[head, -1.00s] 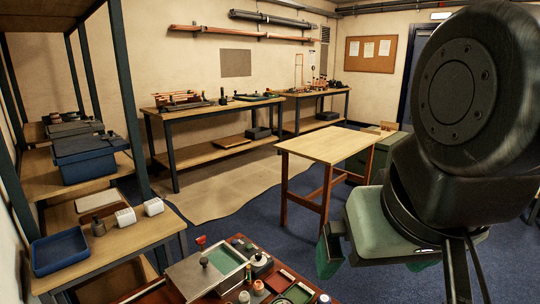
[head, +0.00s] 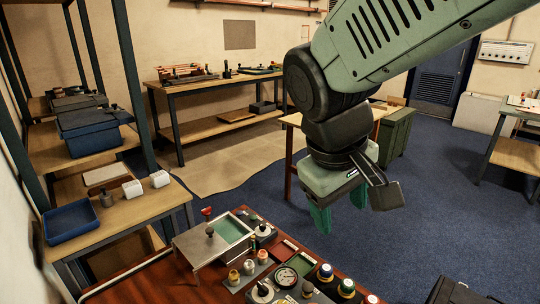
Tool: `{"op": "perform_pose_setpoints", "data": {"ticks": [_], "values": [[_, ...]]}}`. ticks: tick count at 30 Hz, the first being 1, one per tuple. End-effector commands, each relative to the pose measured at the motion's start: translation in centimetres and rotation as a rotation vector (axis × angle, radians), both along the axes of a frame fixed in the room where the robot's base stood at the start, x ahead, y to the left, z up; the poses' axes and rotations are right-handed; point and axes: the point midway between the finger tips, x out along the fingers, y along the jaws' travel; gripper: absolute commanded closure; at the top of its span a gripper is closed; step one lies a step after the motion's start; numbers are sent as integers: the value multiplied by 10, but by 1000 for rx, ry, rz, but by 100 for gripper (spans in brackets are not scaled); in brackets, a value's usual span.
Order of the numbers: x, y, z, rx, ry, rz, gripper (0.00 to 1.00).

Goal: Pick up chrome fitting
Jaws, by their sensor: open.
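My gripper (head: 339,214) hangs with its green fingers pointing down and apart, open and empty. It is in the air to the right of and above the red-brown bench (head: 160,272) in the foreground. I cannot tell for sure which piece is the chrome fitting.
The bench holds a metal-covered box (head: 203,249), a green-lined tray (head: 232,229), a red-handled valve (head: 207,212), a dial gauge (head: 285,277) and several capped jars. A wooden table (head: 292,119) stands behind my arm. Blue floor (head: 440,220) is open at the right.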

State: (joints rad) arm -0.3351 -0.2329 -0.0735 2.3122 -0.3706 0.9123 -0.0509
Motion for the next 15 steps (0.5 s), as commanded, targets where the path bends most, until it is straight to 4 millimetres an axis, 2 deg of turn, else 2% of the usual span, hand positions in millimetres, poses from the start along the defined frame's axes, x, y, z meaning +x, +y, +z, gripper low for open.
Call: {"op": "perform_pose_setpoints", "data": {"ticks": [1, 6, 11, 15], "values": [[15, 9, -14, -67, 48, 74, 37], [59, 39, -58, -293, 155, 316, 37], [94, 76, -107, -521, 236, 565, 37], [115, 115, -157, -729, 288, 791, 37]]}}
